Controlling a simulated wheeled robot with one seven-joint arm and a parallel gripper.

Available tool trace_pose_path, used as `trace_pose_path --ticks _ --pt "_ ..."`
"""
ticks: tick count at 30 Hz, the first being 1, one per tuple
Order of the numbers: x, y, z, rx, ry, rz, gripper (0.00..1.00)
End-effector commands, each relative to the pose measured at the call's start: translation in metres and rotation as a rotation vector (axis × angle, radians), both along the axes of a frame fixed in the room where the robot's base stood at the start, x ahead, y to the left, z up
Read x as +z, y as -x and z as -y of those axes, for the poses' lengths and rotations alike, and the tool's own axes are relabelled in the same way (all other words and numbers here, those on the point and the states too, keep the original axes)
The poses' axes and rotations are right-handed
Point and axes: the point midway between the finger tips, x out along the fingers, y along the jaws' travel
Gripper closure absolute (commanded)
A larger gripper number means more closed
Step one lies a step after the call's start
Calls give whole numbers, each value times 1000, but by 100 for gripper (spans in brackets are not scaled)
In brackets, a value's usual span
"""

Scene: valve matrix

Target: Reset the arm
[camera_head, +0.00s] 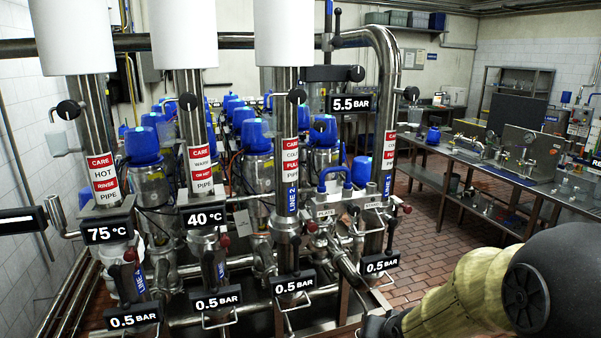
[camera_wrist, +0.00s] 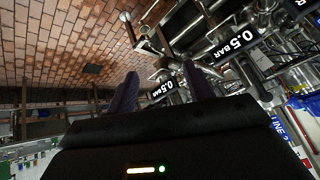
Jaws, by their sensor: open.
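My arm reaches in from the lower right of the head view, with my gripper (camera_head: 378,325) low at the bottom edge and partly cut off. In the wrist view my gripper (camera_wrist: 160,92) shows two dark fingers standing apart with nothing between them. The valve matrix stands ahead, with steel pipes such as the LINE 2 pipe (camera_head: 291,180) and several blue-capped valves (camera_head: 143,146). A 0.5 BAR display (camera_head: 381,264) is the nearest to my gripper in the head view. In the wrist view, 0.5 BAR displays (camera_wrist: 234,40) show to the right, apart from the fingers.
A steel workbench (camera_head: 500,165) with equipment runs along the right. Brick-tiled floor (camera_head: 440,250) lies open between it and the valves. A tiled wall (camera_head: 20,130) bounds the left. Pipes and small handles stick out at the front of the matrix.

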Motion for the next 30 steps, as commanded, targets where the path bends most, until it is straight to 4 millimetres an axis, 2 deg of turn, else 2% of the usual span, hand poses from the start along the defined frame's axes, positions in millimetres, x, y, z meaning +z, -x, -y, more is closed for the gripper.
trace_pose_path --ticks 6,9,12,16,30 --pt "-13 68 -9 123 139 -232 48" --pt "-15 98 -14 184 163 -325 48" --pt "-16 119 -19 231 169 -390 48" --pt "-17 131 -21 258 168 -425 48" --pt "-17 130 -21 256 169 -424 48"
